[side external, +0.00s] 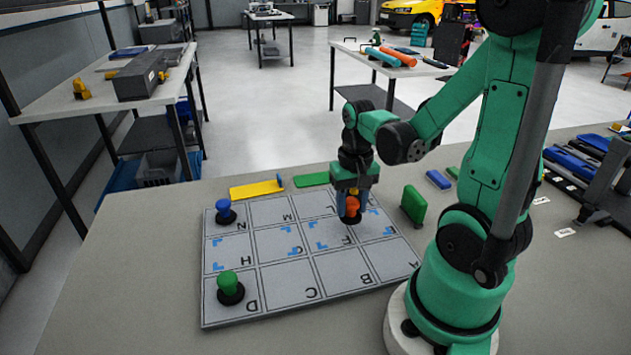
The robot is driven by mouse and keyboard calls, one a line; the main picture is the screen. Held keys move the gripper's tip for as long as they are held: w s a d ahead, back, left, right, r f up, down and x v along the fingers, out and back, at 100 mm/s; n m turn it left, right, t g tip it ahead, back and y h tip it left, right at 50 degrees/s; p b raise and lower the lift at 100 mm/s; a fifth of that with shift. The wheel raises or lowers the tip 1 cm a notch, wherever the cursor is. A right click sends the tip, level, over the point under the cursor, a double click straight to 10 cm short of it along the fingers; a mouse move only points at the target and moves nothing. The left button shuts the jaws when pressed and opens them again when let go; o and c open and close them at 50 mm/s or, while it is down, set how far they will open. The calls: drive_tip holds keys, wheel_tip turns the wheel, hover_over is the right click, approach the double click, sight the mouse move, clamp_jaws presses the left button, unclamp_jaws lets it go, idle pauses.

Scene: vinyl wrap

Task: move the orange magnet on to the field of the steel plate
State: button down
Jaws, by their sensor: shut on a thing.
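The grey steel plate (285,275) lies on the table, divided into lettered fields, some with blue corner marks. My gripper (351,203) points down over the plate's right half and is shut on the orange magnet (352,206). The orange magnet is upright, with a dark base, near the line behind the field marked F. I cannot tell whether its base touches the plate. The blue magnet (223,206) stands at the plate's far left, by the field marked N. The green magnet (229,282) stands at the near left, in the field marked D.
A yellow squeegee (256,190) and a flat green piece (311,180) lie behind the plate. A green block (413,204) stands just right of it, with a blue block (438,179) farther back. The table left of the plate is clear.

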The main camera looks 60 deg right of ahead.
drive_tip(key=shift+r, duration=2.95)
drive_tip(key=w+r, duration=0.6)
drive_tip(key=w, duration=0.3)
wheel_tip(320, 180, up, 5)
hover_over(271, 211)
wheel_tip(271, 211, down, 19)
